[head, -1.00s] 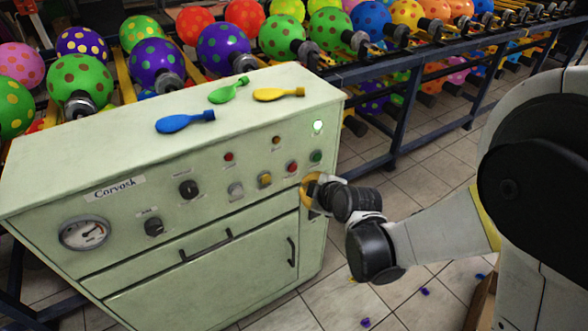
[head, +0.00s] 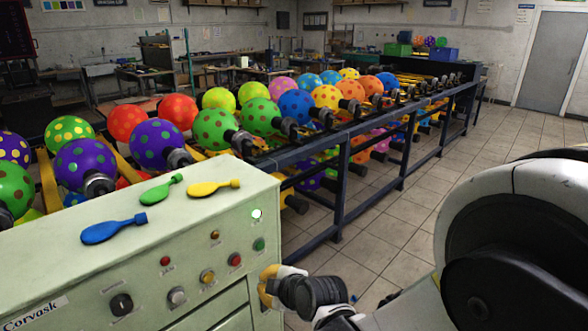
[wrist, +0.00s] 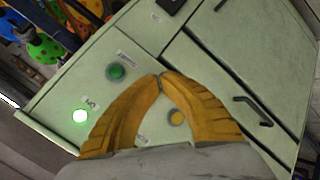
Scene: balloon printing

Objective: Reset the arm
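My gripper (head: 268,284) is at the right end of the pale green control cabinet (head: 150,236), below its row of buttons, at the lower edge of the head view. In the wrist view its two yellow fingers (wrist: 160,78) meet at the tips with nothing seen between them. The fingertips are in front of the cabinet's face, near a green button (wrist: 116,72) and a yellow-orange button (wrist: 177,117). Whether they touch the face cannot be told. My arm reaches in from the right.
Blue (head: 112,229), green (head: 161,190) and yellow (head: 213,188) flat balloons lie on the cabinet top. A lit lamp (head: 256,214) glows on its face. Behind stands a dark rack (head: 340,190) with several spotted balloons. Tiled floor (head: 420,200) lies open at the right.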

